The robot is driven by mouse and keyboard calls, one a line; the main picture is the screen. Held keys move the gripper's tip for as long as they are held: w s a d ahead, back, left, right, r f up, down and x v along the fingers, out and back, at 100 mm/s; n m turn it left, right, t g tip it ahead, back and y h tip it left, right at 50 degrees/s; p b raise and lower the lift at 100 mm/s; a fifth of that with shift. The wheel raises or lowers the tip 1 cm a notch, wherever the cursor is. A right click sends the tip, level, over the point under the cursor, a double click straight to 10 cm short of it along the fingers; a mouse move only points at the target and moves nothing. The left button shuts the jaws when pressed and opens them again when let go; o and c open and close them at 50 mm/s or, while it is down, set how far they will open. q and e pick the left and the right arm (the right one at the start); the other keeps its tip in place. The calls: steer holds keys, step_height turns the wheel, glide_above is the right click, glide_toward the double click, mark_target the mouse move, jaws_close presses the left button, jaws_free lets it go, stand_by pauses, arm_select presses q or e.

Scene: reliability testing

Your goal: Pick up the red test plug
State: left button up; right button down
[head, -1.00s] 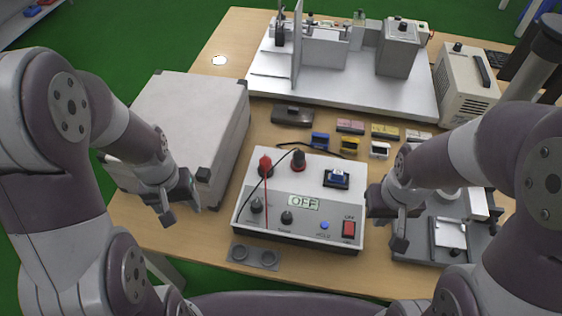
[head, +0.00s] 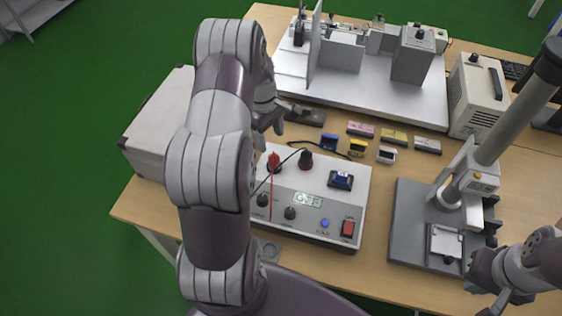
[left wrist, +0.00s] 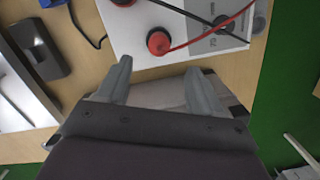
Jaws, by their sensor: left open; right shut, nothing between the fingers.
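The red test plug (head: 273,162) stands upright in the left rear socket of the white and grey test box (head: 330,190), a red wire running from it. In the left wrist view the plug (left wrist: 158,42) shows just beyond the gap between the fingers, not between them. My left gripper (head: 271,127) is open and empty, behind the plug in the head view; its open fingers also show in the left wrist view (left wrist: 160,82).
A black plug (head: 306,158) with a black wire stands beside the red one. A white case (head: 160,120) is left of the test box, partly behind my left arm. A grey test stand (head: 410,225) stands right. Small coloured blocks (head: 358,147) lie behind the box.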

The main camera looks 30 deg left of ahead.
mark_target(273, 155)
arm_select(q)
steer(key=f, duration=0.3)
steer(key=f+p, duration=0.1)
steer(key=f, duration=0.2)
steer(key=d+f+p, duration=0.1)
steer(key=f, duration=0.2)
steer(key=shift+f, duration=0.4)
steer(key=shift+d, duration=0.15)
steer(key=shift+c, duration=0.9)
steer(key=c, duration=1)
